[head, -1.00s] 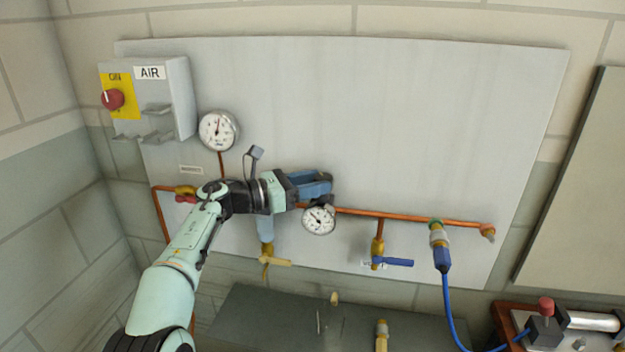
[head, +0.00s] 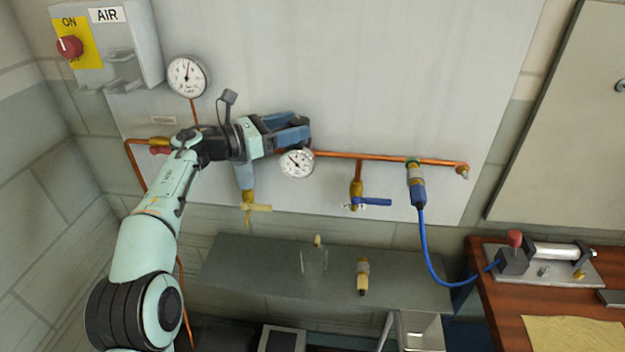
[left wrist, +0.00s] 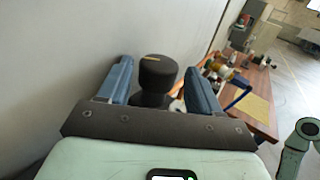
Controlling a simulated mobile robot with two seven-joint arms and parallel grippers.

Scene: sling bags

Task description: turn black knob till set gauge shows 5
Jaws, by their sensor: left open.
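The black knob (left wrist: 157,72) stands between the two blue fingers of my left gripper (left wrist: 160,78) in the left wrist view, with a gap on each side. A small tan mark shows on its top. In the head view my left gripper (head: 294,130) is open at the pipe board, and hides the knob. A round white gauge (head: 297,163), likely the set gauge, sits just below the fingers; its dark needle shows but its numbers are too small to read. Another white gauge (head: 188,76) is higher up at left. My right gripper is not in view.
A copper pipe (head: 385,157) runs right from the gripper, with a blue-handled valve (head: 372,201) and a blue hose (head: 425,235). The air box (head: 110,45) with a red knob (head: 70,46) is at upper left. A wooden bench (head: 490,280) stands at right.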

